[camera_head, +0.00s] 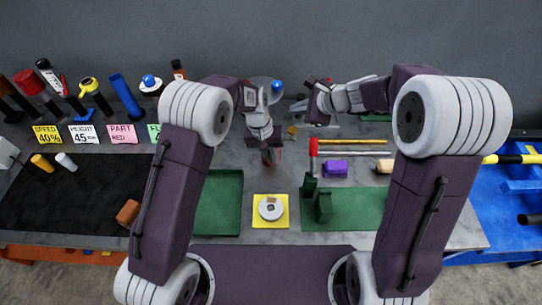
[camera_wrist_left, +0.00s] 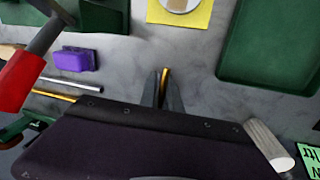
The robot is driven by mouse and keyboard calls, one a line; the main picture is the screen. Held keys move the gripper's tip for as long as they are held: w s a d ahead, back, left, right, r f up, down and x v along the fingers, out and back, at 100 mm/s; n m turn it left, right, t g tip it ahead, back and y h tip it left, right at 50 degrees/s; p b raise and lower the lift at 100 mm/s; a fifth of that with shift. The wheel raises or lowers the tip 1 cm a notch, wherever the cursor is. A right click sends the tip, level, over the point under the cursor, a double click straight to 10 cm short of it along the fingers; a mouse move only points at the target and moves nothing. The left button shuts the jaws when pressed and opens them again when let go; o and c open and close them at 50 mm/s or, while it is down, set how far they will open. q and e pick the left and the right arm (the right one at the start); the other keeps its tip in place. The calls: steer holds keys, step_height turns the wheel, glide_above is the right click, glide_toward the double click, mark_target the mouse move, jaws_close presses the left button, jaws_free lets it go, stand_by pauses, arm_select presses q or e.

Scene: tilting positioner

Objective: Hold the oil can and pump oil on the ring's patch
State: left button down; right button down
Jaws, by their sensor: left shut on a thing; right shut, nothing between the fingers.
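The ring (camera_head: 264,212) lies flat on a yellow square (camera_head: 284,221) at the front middle, with a small brownish patch (camera_head: 271,201) on it. The yellow square also shows at the top of the left wrist view (camera_wrist_left: 205,17). My left gripper (camera_head: 269,156) is behind the ring, apart from it. In the left wrist view its fingers (camera_wrist_left: 164,88) are shut on a narrow gold-coloured thing (camera_wrist_left: 165,76). The rest of that thing is hidden, so I cannot tell whether it is the oil can. My right gripper (camera_head: 318,108) is at the back, shut and empty, its fingertips unclear.
A green tray (camera_head: 232,225) is left of the yellow square. A green board (camera_head: 350,208) is to its right, near a red-handled tool (camera_head: 313,148). A purple block (camera_head: 335,169) and rods lie behind the board. Several tools stand at the back left.

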stand_by(0.3)
arm_select(q)
steer(key=c, duration=1.5)
jaws_free()
step_height(320, 180, up, 12)
steer(key=a, duration=0.2)
steer(key=shift+w+a, duration=0.15)
steer(key=shift+f, duration=0.1)
